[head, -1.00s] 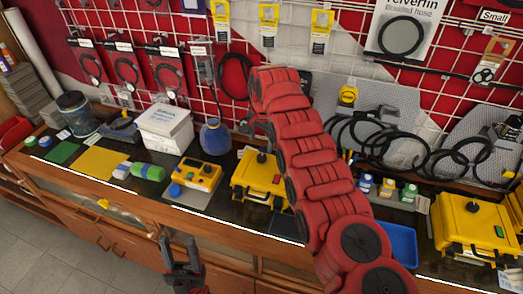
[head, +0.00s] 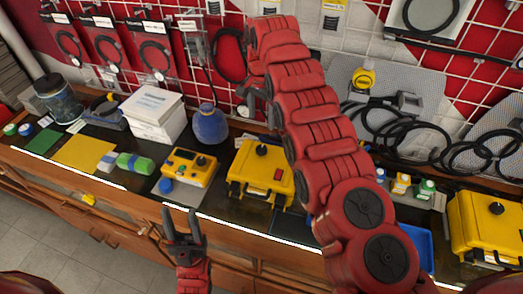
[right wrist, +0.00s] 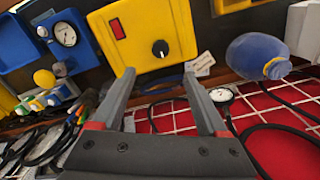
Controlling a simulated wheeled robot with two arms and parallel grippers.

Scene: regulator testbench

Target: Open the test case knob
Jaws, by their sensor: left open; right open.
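The yellow test case (head: 254,183) stands on the dark bench top at mid-picture in the head view. Its black knob (head: 262,150) is on the top face, with a red switch near it. In the right wrist view the case (right wrist: 180,22) lies past the fingertips, and the knob (right wrist: 160,48) shows a small white mark. My right gripper (right wrist: 159,77) is open and empty, apart from the knob. In the head view it is partly hidden by its own arm. My left gripper (head: 183,222) is open and empty in front of the bench edge.
A yellow gauge device (head: 190,171), a blue round bottle (head: 210,124) and white boxes (head: 152,113) stand left of the case. Another yellow case (head: 485,232) with a black knob is at the right. A wire grid wall with hoses rises behind the bench.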

